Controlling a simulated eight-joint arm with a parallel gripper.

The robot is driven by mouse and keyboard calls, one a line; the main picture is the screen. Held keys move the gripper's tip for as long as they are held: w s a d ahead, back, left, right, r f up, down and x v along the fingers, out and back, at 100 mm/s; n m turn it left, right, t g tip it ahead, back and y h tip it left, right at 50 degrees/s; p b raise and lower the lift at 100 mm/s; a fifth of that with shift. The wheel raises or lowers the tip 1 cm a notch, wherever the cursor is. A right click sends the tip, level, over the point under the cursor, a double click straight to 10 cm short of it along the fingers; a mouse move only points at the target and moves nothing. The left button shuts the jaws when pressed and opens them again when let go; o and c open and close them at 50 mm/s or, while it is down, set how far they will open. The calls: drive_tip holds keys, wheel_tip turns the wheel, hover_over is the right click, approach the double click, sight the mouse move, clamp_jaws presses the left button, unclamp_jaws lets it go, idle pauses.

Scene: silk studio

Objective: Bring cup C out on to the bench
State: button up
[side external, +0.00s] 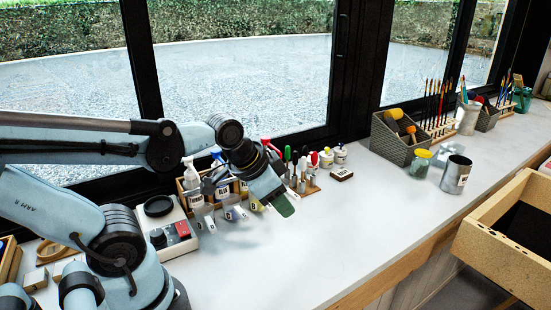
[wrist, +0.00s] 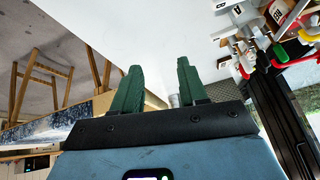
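Small clear cups with white letter tags stand in a row on the bench in front of a wooden bottle rack in the side view. One tag looks like B (side external: 228,215). A cup at the row's right end (side external: 255,204) is partly covered by my gripper, and I cannot read its letter for sure. My gripper (side external: 284,204) has green fingers and is above the bench, just right of the cups. In the wrist view its fingers (wrist: 159,78) are apart with nothing held between them. The tagged cups (wrist: 226,8) show at that view's upper right edge.
The wooden rack of bottles (side external: 191,176) and upright tools stand behind the cups. A scale-like device with a red part (side external: 182,229) is at left. A metal can (side external: 456,175) and grey basket (side external: 398,140) stand right. The bench's middle (side external: 330,225) is clear.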

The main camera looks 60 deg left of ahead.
drive_tip(key=a+f+m+g, duration=0.2)
drive_tip(key=a+m+g, duration=0.1)
drive_tip(key=a+m, duration=0.35)
drive_tip(key=m+g, duration=0.3)
drive_tip(key=m, duration=0.5)
hover_over(242, 212)
drive_tip(key=shift+w+d+f, duration=0.1)
drive_tip(key=shift+d+f, duration=0.1)
drive_tip(key=shift+f, duration=0.4)
drive_tip(key=shift+w+d+f, duration=0.1)
drive_tip(key=shift+d+f, duration=0.1)
drive_tip(key=shift+f, duration=0.4)
drive_tip(key=shift+s+a+f+m, duration=0.2)
drive_tip(key=shift+a+m, duration=0.15)
drive_tip(key=shift+m, duration=0.1)
drive_tip(key=shift+f, duration=3)
clamp_jaws()
drive_tip(key=shift+r, duration=0.15)
drive_tip(key=shift+r, duration=1)
